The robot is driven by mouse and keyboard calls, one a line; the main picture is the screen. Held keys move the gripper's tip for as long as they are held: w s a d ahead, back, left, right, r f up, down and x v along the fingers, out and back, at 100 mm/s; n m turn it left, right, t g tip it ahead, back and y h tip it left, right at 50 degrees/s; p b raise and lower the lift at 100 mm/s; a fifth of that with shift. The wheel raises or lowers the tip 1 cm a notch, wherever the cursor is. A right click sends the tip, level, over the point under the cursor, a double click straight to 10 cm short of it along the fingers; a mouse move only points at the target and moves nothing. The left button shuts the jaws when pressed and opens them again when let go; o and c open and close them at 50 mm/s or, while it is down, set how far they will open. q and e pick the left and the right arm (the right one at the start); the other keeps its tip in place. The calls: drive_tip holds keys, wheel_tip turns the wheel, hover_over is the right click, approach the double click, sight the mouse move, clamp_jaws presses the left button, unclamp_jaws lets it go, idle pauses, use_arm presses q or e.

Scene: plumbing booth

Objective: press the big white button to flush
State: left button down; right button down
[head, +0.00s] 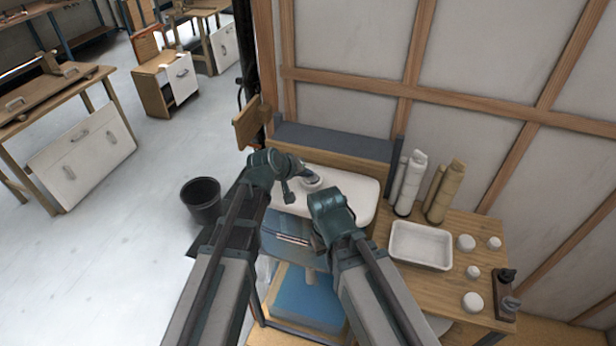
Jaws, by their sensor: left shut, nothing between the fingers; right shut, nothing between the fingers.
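A white cistern-like top (352,186) with rounded corners stands in the middle, below a dark grey ledge. A small round pale piece, which looks like the button (312,181), sits on it near its left part. My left gripper (289,196) is shut and empty, just left of the round piece. I cannot tell whether it touches the white top. My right gripper (322,240) is shut and empty at the front edge of the white top, lower and to the right of the left one. Its fingertips are mostly hidden by its own wrist.
A wooden table (438,290) at right holds a white tray (420,245), several white round pieces, white rolls (411,183) and tan rolls (445,192). A black bucket (202,200) stands on the floor at left. A blue panel (308,300) lies below my arms. Panelled walls close the back.

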sight(306, 180)
use_arm(q)
drive_tip(key=shift+r+p, duration=0.8)
drive_tip(key=shift+r, duration=0.2)
wheel_tip(306, 180, up, 5)
drive_tip(key=p, duration=0.5)
idle(0.4)
drive_tip(key=s+a+f+m+g+y+b, duration=0.2)
drive_tip(key=s+f, duration=0.2)
drive_tip(key=s, duration=0.4)
drive_tip(key=s+a+f+m+g+y+b, duration=0.1)
drive_tip(key=s+f+g+y+b, duration=0.1)
drive_tip(key=s, duration=0.7)
drive_tip(key=s+a+f+m+g+y+b, duration=0.2)
drive_tip(key=s+f+g, duration=0.1)
drive_tip(key=s+f, duration=0.3)
drive_tip(key=s, duration=0.2)
drive_tip(key=shift+s+a+f+m+g+y, duration=0.3)
drive_tip(key=shift+s+f+g+y, duration=0.1)
